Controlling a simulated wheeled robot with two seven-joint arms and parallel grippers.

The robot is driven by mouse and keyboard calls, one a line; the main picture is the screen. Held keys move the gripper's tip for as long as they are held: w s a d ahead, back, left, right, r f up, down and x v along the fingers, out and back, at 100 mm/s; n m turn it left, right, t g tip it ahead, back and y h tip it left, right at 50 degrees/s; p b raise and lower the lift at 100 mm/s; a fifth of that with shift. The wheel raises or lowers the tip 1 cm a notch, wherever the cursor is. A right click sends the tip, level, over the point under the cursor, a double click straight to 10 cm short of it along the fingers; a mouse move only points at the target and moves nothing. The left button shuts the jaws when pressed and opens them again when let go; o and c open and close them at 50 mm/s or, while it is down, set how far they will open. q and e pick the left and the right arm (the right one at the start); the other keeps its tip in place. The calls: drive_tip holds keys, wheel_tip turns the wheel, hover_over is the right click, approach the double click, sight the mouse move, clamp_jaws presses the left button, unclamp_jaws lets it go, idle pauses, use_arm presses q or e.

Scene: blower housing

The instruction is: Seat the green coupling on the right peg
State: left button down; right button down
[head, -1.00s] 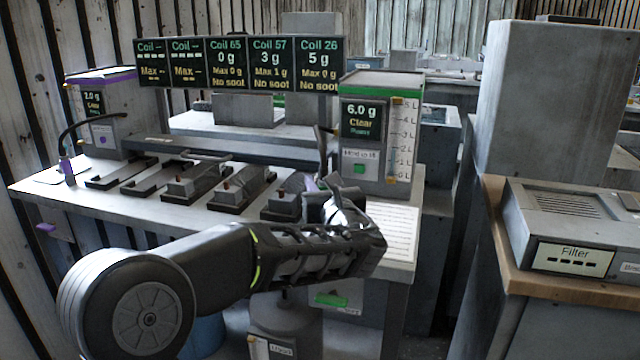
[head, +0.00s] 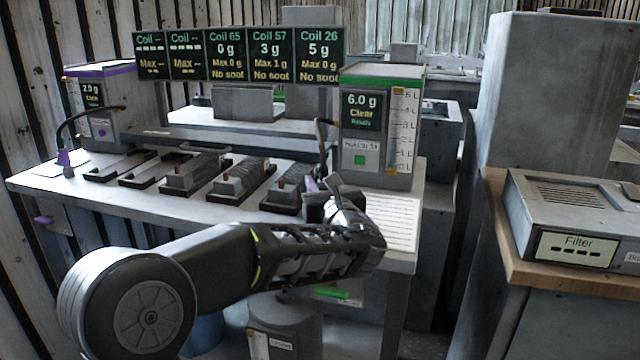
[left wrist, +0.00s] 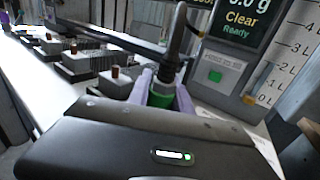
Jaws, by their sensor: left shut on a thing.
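The green coupling (left wrist: 184,100) is between the pale purple fingers of my left gripper (left wrist: 165,92) in the left wrist view, with a dark hose rising from its top. In the head view my left gripper (head: 312,186) is above the right part of the bench, in front of the green-topped tank; the coupling is mostly hidden there by the gripper and wrist. A green peg (head: 331,292) sticks out low at the bench's front right, below my forearm and apart from the gripper. My right gripper does not show.
The green-topped tank (head: 383,130) stands behind the gripper, reading 6.0 g, Clear, Ready. Several coil blocks (head: 238,182) sit on the bench to its left. A purple coupling (head: 65,160) and a purple peg (head: 43,220) are at far left.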

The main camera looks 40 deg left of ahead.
use_arm(q)
drive_tip(key=shift+f, duration=0.25)
drive_tip(key=c, duration=1.1)
unclamp_jaws()
drive_tip(key=shift+d, duration=0.1)
drive_tip(key=v, duration=0.7)
drive_tip(key=shift+s+d, duration=0.25)
